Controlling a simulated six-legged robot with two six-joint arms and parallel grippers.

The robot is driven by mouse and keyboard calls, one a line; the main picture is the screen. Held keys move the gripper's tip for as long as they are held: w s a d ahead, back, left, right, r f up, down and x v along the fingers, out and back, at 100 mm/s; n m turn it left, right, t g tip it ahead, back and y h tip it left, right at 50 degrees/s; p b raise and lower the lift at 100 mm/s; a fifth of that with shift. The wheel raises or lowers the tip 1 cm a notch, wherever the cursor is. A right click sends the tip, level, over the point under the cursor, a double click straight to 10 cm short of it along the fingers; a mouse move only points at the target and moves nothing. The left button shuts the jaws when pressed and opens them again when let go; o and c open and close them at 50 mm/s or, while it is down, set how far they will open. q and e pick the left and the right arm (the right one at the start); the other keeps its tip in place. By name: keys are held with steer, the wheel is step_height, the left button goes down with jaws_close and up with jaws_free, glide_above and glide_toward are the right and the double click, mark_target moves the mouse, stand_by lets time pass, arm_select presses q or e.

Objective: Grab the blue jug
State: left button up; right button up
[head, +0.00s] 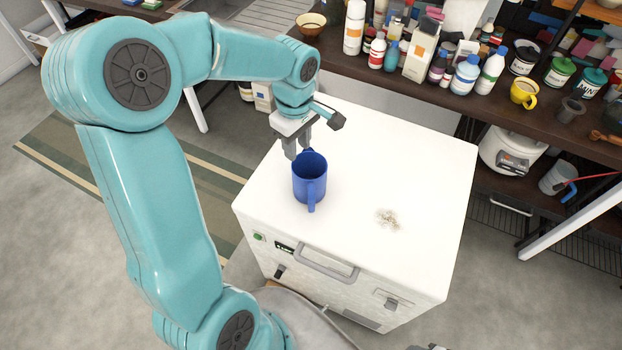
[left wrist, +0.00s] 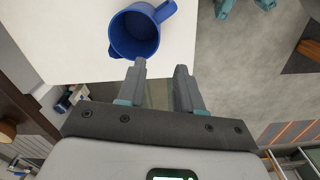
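The blue jug (head: 311,186) stands upright on the white cabinet top (head: 420,170), near its left edge, with its handle toward the front. My left gripper (head: 298,154) is just behind the jug's rim, fingers pointing down. In the left wrist view the jug (left wrist: 135,36) shows its open mouth, and the left gripper (left wrist: 162,68) has its two fingers apart with nothing between them. One fingertip is close to the jug's rim; I cannot tell whether they touch.
A dark shelf (head: 450,107) behind the cabinet is crowded with bottles, cans and a yellow mug (head: 524,93). A small pale speckled patch (head: 388,219) lies on the cabinet top right of the jug. The rest of that top is clear.

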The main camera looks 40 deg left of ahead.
arm_select(q)
glide_above(300, 179)
step_height(300, 179, down, 8)
steer(key=shift+a+f+p, duration=0.1)
steer(key=shift+f+p, duration=0.2)
steer(key=shift+f, duration=0.35)
step_height(300, 179, down, 5)
steer(key=shift+w+r+p, duration=0.1)
steer(key=shift+p, duration=0.55)
steer(key=shift+f, duration=0.25)
steer(key=shift+c, duration=0.9)
jaws_close()
